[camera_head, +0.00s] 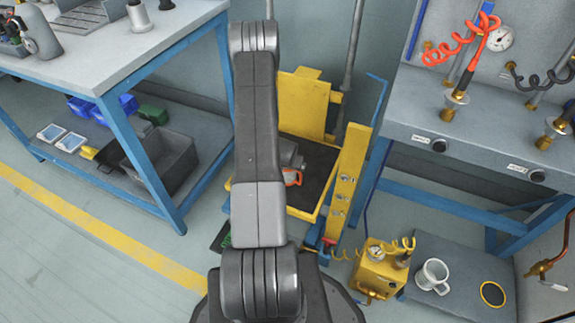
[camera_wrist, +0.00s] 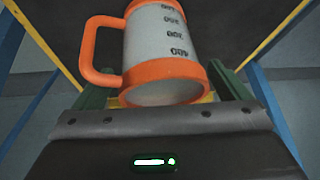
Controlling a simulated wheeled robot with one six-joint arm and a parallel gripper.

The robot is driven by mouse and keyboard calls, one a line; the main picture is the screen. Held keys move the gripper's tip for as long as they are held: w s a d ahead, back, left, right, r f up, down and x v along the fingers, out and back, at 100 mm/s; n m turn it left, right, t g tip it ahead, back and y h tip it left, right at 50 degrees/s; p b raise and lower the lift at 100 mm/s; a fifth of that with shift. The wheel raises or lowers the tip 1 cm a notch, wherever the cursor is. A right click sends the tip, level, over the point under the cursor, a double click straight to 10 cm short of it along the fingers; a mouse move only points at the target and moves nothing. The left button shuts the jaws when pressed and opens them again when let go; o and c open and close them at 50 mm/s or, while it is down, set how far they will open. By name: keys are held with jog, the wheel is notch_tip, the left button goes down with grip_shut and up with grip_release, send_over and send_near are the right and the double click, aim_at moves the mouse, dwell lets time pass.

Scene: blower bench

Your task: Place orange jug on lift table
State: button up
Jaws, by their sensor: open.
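The orange jug (camera_wrist: 165,45) has a white body with dark graduation marks, an orange band at its near end and an orange handle on the left in the wrist view. My gripper (camera_wrist: 160,88) is open, with a dark green finger on each side of the jug's near end. I cannot tell whether the fingers touch it. In the head view only a bit of the orange handle (camera_head: 292,177) shows beside my arm, over the lift table's dark top. The lift table (camera_head: 304,214) has a black top with yellow edges. My arm hides most of the jug and the fingertips.
A workbench (camera_head: 90,65) with a lower shelf of bins stands at left. A bench with gauge and hoses (camera_head: 450,130) stands at right. A yellow pump unit (camera_head: 383,268) and a white mug (camera_head: 432,275) are at lower right. The left floor is clear.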

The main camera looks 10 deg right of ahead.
jog(key=p+v, duration=0.2)
jog(key=v, duration=1)
jog(key=shift+p, duration=0.4)
jog(key=shift+r, duration=0.1)
jog(key=b+x, duration=0.3)
jog(key=x, duration=0.9)
jog(key=shift+r+p, duration=1.25)
jog(key=shift+r, duration=0.65)
jog(key=shift+f, duration=0.15)
